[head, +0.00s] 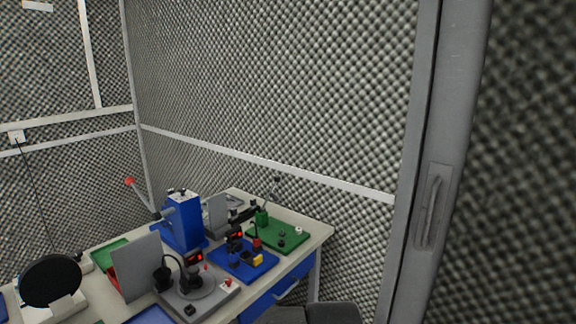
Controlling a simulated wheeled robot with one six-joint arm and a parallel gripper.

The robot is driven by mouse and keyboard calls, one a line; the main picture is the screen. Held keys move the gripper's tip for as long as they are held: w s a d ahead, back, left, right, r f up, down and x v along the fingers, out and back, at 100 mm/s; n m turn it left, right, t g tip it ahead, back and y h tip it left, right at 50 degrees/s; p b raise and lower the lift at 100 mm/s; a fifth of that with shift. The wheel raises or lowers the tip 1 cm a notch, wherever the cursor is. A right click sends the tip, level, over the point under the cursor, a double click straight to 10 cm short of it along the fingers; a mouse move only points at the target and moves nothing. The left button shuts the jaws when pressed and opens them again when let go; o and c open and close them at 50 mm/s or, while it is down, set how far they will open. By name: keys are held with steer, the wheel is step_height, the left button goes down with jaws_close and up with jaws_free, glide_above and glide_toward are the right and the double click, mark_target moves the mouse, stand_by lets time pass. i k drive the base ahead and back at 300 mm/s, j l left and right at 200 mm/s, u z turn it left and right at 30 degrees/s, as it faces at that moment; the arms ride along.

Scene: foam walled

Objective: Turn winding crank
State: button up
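A workbench (318,231) stands at the lower middle, with several small devices on it. A green board (291,238) near its right end bears a green upright part (262,216) with a thin dark rod near it; this may be the winding crank, but it is too small to tell. I cannot tell for sure which part is the winding crank. My gripper is not in view.
A blue board (243,262) and a grey device (199,290) with red displays nearby crowd the bench front. A black disc (50,281) stands at left. Dark rounded shapes (331,313) show at the bottom edge. Foam walls (270,80) and a door with a handle (434,205) enclose the right.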

mark_target(202, 283)
steer(key=k+j, duration=0.3)
steer(key=k, duration=0.25)
steer(key=k+l, duration=0.45)
steer(key=i+j+z, duration=0.1)
steer(key=i+j, duration=0.15)
steer(key=k, duration=0.3)
